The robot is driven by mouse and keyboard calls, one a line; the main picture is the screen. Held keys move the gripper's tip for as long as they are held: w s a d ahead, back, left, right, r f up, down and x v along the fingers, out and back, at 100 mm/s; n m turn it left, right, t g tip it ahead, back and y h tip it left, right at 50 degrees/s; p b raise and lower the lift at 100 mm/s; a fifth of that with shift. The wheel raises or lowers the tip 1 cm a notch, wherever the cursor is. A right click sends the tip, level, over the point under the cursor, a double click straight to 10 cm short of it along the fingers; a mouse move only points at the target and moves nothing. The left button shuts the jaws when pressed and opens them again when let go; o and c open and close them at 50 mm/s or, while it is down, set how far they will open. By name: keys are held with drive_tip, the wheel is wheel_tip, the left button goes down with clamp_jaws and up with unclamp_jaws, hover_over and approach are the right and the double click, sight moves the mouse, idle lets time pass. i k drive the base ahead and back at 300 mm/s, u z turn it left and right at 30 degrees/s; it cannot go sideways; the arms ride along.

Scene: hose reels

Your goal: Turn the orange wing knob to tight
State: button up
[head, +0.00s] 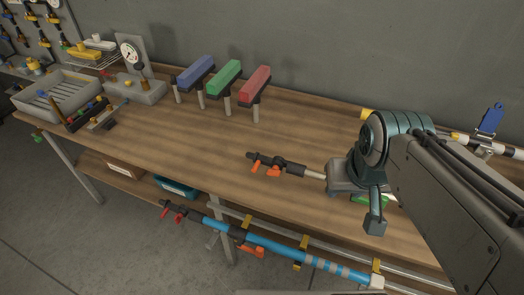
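A black fitting (290,168) on a pale rod lies on the wooden bench (200,140), left of my gripper. It carries an orange wing-shaped part (273,171), with a smaller orange piece at its left end. I cannot tell how tight it is. My gripper (374,222) is at the end of my arm on the right, over the bench. The rod runs rightward toward it and its far end is hidden behind it. A green piece (370,201) shows partly behind my gripper. The fingers are not clear, and I cannot tell whether they hold anything.
Blue (195,71), green (226,82) and red (255,90) blocks stand on posts at the back. A grey tray (65,95) and a dial gauge (132,53) are at the left. A blue pole (280,253) with orange parts runs along the front. The middle-left bench is clear.

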sight(275, 171)
drive_tip(key=u, duration=0.25)
drive_tip(key=k, duration=0.6)
drive_tip(key=z, duration=0.4)
drive_tip(key=i, duration=0.5)
drive_tip(key=u, duration=0.5)
drive_tip(key=k, duration=0.75)
drive_tip(key=z, duration=0.35)
